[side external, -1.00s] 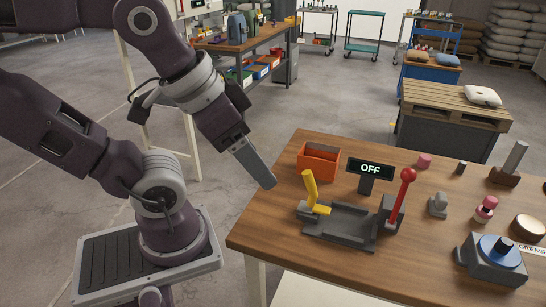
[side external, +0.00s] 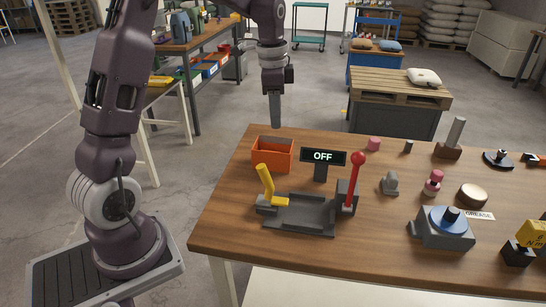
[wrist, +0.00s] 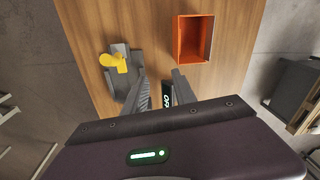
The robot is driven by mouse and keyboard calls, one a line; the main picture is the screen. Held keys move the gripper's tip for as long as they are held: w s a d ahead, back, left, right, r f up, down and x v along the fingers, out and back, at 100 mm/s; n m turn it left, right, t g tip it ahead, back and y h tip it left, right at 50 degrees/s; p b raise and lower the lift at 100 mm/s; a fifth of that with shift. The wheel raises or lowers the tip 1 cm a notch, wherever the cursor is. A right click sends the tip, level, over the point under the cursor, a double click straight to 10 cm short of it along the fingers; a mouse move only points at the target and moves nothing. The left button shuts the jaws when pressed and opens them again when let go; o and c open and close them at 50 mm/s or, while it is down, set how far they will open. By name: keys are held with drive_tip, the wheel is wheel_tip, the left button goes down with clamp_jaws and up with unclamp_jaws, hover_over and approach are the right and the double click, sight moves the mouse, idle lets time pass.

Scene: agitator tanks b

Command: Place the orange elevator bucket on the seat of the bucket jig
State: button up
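The orange elevator bucket (side external: 272,160) is an open-topped box standing on the wooden table near its back left edge. In the wrist view the bucket (wrist: 180,38) is at the upper right, with its open top facing me. The bucket jig (side external: 300,214) is a dark grey base in front of it, with a yellow lever (side external: 266,183) and a red-knobbed lever (side external: 352,185). The wrist view shows part of the jig (wrist: 121,82) at left. My gripper (side external: 275,126) points down above the bucket's level, apart from it. Its fingers (wrist: 160,86) are apart and empty.
An OFF display (side external: 323,157) stands behind the jig, right of the bucket. To the right are a grey fitting (side external: 390,184), a pink-topped piece (side external: 433,184), a blue-topped grey block (side external: 445,228) and other small parts. The table's front left is clear.

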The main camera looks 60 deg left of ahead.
drive_tip(key=m+g, duration=0.1)
drive_tip(key=m, duration=0.1)
hover_over(273, 154)
drive_tip(key=f, duration=0.8)
drive_tip(key=shift+s+a+f, duration=0.15)
drive_tip(key=shift+a, duration=0.15)
wheel_tip(273, 154, down, 7)
drive_tip(key=shift+a+r, duration=0.1)
drive_tip(key=shift+a, duration=0.05)
clamp_jaws()
